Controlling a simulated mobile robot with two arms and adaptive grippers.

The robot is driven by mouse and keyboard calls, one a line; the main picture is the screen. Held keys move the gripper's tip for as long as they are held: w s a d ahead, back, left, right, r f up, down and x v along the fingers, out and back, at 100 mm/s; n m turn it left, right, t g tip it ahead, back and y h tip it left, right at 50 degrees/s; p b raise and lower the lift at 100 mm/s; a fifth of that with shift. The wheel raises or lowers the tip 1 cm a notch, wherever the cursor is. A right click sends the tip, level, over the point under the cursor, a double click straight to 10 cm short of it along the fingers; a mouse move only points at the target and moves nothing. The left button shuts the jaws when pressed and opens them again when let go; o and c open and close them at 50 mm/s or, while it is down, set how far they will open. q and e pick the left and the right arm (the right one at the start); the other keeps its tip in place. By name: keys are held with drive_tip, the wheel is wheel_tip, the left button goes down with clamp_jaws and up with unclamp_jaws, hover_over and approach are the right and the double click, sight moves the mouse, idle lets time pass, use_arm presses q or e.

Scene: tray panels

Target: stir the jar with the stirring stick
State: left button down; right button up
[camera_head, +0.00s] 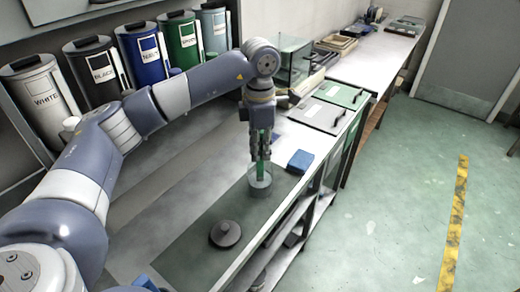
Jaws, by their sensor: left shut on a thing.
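My left gripper (260,150) points straight down over the jar and is shut on the stirring stick (260,169), which is green and upright. The jar (261,187) is clear, like glass, and stands on the dark green mat near the bench's front edge. The lower part of the stick shows inside the jar's opening. A dark round lid with a knob (225,234) lies on the mat, in front of the jar and to its left. My right gripper is not in view.
A blue block (300,161) lies right of the jar. Labelled canisters (145,58) line the wall at the back left. A glass tank (292,60) and grey and green panels (317,114) are farther along the bench. The mat (195,262) is bare around the lid.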

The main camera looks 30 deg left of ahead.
use_arm(q)
drive_tip(key=shift+r+p, duration=2.2)
drive_tip(key=shift+r, duration=1.5)
drive_tip(key=shift+r+p, duration=1.7)
drive_tip(key=shift+r, duration=0.85)
drive_tip(key=shift+f, duration=0.1)
